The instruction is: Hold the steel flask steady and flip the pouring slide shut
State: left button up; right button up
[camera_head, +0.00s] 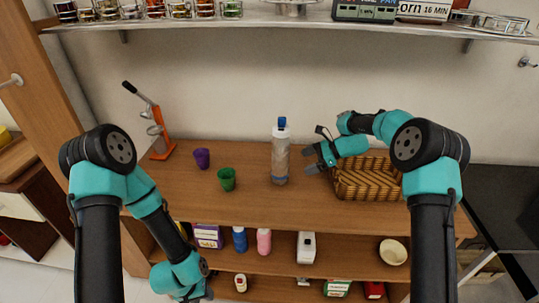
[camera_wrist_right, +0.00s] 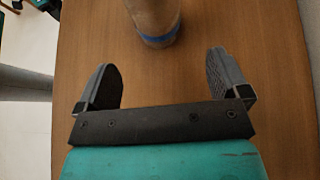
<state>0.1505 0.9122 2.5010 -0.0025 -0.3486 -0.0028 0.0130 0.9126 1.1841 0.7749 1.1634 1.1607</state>
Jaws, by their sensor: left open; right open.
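The steel flask (camera_head: 280,158) stands upright on the wooden counter in the head view, grey-brown with a white top and a blue piece (camera_head: 282,122) on it. In the right wrist view only its lower part (camera_wrist_right: 155,20) shows, ahead of the fingers. My right gripper (camera_head: 309,160) is open and empty, just right of the flask and apart from it; its spread fingers also show in the right wrist view (camera_wrist_right: 165,85). My left gripper is low at the left, below the counter's front edge; its fingers are hard to make out near the bottom of the head view (camera_head: 197,296).
A wicker basket (camera_head: 366,180) sits right of the flask, behind my right arm. A green cup (camera_head: 227,179), a purple cup (camera_head: 202,158) and an orange juicer (camera_head: 158,135) stand to the left. A loaded shelf (camera_head: 200,22) hangs above. The counter's front is clear.

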aim_at(283, 172)
jog(key=shift+a+f, duration=0.35)
jog(key=shift+a, duration=0.05)
jog(key=shift+a, duration=0.1)
jog(key=shift+x, duration=4.9)
jog(key=shift+s, duration=0.1)
